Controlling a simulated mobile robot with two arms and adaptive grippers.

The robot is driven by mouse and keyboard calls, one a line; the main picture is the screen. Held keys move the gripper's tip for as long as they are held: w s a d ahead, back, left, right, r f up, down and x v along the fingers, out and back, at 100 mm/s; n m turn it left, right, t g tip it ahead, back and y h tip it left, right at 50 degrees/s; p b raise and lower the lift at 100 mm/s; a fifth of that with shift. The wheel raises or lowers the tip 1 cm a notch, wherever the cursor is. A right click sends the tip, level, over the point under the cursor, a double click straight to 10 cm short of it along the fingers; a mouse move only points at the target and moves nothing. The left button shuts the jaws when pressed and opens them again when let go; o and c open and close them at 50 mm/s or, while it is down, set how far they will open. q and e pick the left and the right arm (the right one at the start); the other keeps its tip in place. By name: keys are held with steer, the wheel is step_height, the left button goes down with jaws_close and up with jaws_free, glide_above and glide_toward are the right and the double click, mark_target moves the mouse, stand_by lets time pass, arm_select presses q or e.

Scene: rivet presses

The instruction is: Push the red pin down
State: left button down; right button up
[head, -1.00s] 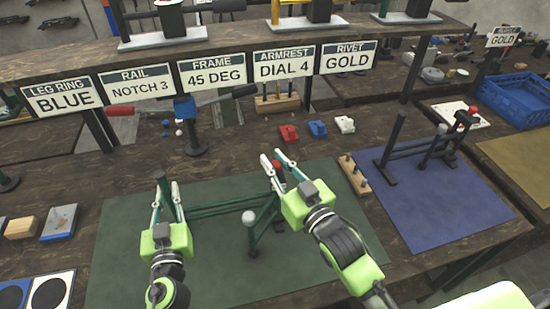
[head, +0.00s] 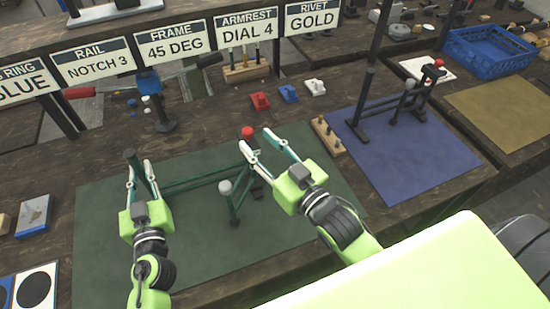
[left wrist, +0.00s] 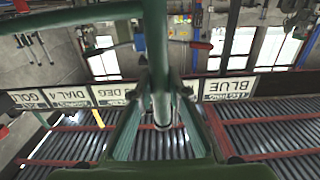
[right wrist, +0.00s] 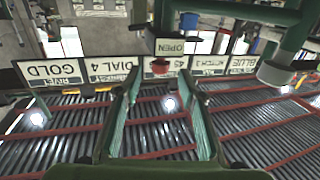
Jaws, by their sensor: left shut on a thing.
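The red pin (head: 247,133) stands at the right end of the green frame (head: 190,182) on the green mat. In the right wrist view the red pin (right wrist: 160,66) shows between and beyond the fingertips, apart from both. My right gripper (head: 256,141) is open, with its fingertips close to the pin on the near side. My left gripper (head: 143,170) is shut on the green post (head: 131,158) at the frame's left end. In the left wrist view the post (left wrist: 155,60) runs between the fingers. The pin's lower part is hidden behind a fingertip.
A pale round knob (head: 225,187) stands on the frame's near leg. Small red, blue and white blocks (head: 288,94) lie behind the mat. A pin rack (head: 328,136) and a dark frame on a blue mat (head: 410,150) are at the right. The near green mat (head: 270,240) is mostly bare.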

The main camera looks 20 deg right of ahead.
arm_select(q)
steer(key=shift+r, duration=0.1)
arm_select(e)
steer(key=v, duration=0.6)
steer(key=shift+s, duration=0.15)
arm_select(q)
steer(key=c, duration=1.9)
jaws_free()
steer(key=shift+r, duration=0.1)
